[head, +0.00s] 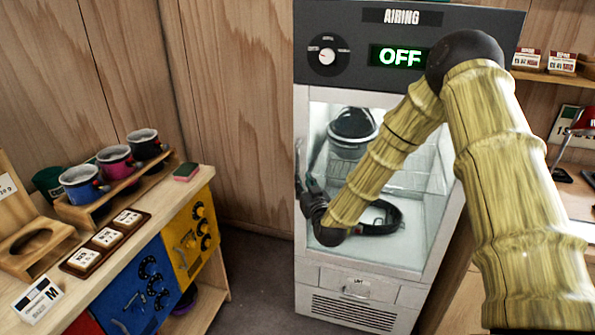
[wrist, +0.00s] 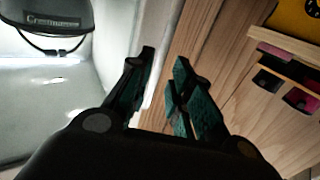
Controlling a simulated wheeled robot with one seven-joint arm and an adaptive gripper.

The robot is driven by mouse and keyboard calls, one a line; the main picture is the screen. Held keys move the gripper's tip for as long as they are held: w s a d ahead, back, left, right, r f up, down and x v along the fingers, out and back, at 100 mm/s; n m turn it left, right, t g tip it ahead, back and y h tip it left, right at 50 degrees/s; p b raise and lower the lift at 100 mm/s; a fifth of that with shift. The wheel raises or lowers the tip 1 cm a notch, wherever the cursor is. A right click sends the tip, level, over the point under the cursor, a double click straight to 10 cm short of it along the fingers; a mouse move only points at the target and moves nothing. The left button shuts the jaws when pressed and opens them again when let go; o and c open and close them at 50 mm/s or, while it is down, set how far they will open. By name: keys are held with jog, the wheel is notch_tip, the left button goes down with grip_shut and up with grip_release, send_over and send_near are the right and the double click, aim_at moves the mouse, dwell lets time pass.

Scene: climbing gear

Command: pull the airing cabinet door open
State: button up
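The airing cabinet (head: 310,265) is a pale upright unit with a dark top panel, a dial (head: 327,56) and a display reading OFF. Its front shows a large glazed door area (head: 330,100). My gripper (head: 302,180) is at the left edge of this front, partly hidden by my wrist. In the wrist view my gripper (wrist: 166,60) has its two fingers apart, with the cabinet's pale edge (wrist: 155,35) beside and behind the left finger. Nothing is clearly held between them. The door handle is not clearly visible, and I cannot tell contact.
A helmet (head: 352,125) and a dark rounded item (head: 380,220) are inside the cabinet. A lint drawer (head: 358,284) is below. A wooden bench (head: 205,176) with several pots stands at left. Some floor (head: 255,270) is clear between bench and cabinet.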

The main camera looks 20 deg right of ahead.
aim_at(297, 172)
jog(key=w+p, duration=0.1)
jog(key=w, duration=0.6)
jog(key=shift+w+p, duration=0.15)
jog(key=shift+p, duration=0.2)
jog(key=shift+c, duration=0.3)
grip_shut()
